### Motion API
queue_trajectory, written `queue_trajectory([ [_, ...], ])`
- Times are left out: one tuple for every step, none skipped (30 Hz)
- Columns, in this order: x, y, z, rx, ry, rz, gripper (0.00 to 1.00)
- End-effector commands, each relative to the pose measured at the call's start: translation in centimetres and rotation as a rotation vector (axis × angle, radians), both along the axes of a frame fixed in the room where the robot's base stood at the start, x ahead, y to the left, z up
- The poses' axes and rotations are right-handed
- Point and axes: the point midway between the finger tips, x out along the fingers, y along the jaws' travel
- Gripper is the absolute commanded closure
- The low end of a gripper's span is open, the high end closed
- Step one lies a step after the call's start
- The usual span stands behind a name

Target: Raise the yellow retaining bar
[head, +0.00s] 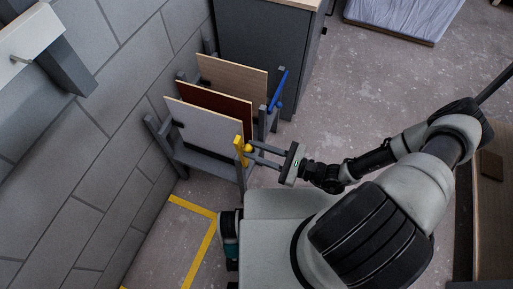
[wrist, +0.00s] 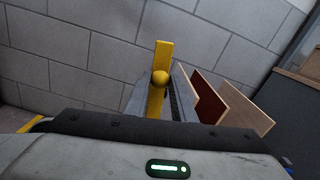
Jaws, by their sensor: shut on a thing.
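The yellow retaining bar (head: 240,151) stands upright at the near front post of a grey rack in the head view. It has a round yellow knob on its side facing my gripper. My gripper (head: 252,151) reaches it from the right and is shut on the knob. In the wrist view the bar (wrist: 162,60) rises upright ahead, with the knob (wrist: 160,77) in front of it.
The grey rack (head: 208,160) holds a white panel (head: 205,128), a dark red panel (head: 222,102) and a light wood panel (head: 232,76). A blue bar (head: 277,90) is at the rack's far post. A block wall stands left and a grey cabinet (head: 262,45) behind. Floor to the right is open.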

Motion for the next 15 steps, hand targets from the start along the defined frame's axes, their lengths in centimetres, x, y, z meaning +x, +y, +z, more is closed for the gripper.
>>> queue_trajectory([
  [-0.35, 0.04, -0.28, -0.006, 0.002, 0.007, 1.0],
  [-0.37, 0.05, -0.28, -0.006, 0.002, 0.007, 1.0],
  [-0.39, 0.06, -0.3, -0.007, 0.003, 0.008, 1.0],
  [-0.41, 0.06, -0.3, -0.007, 0.003, 0.008, 1.0],
  [-0.41, 0.07, -0.31, -0.007, 0.003, 0.009, 1.0],
  [-0.44, 0.08, -0.32, -0.007, 0.003, 0.009, 1.0],
  [-0.45, 0.07, -0.33, -0.007, 0.004, 0.009, 1.0],
  [-0.47, 0.08, -0.33, -0.007, 0.004, 0.01, 0.76],
  [-0.48, 0.08, -0.36, -0.008, 0.004, 0.009, 0.69],
  [-0.47, 0.09, -0.34, -0.007, 0.005, 0.009, 0.64],
  [-0.45, 0.09, -0.33, -0.006, 0.005, 0.009, 0.59],
  [-0.41, 0.09, -0.29, -0.006, 0.005, 0.008, 0.58],
  [-0.38, 0.08, -0.28, -0.005, 0.004, 0.008, 0.58],
  [-0.36, 0.07, -0.25, -0.005, 0.004, 0.007, 0.58],
  [-0.33, 0.07, -0.24, -0.005, 0.003, 0.007, 0.58],
])
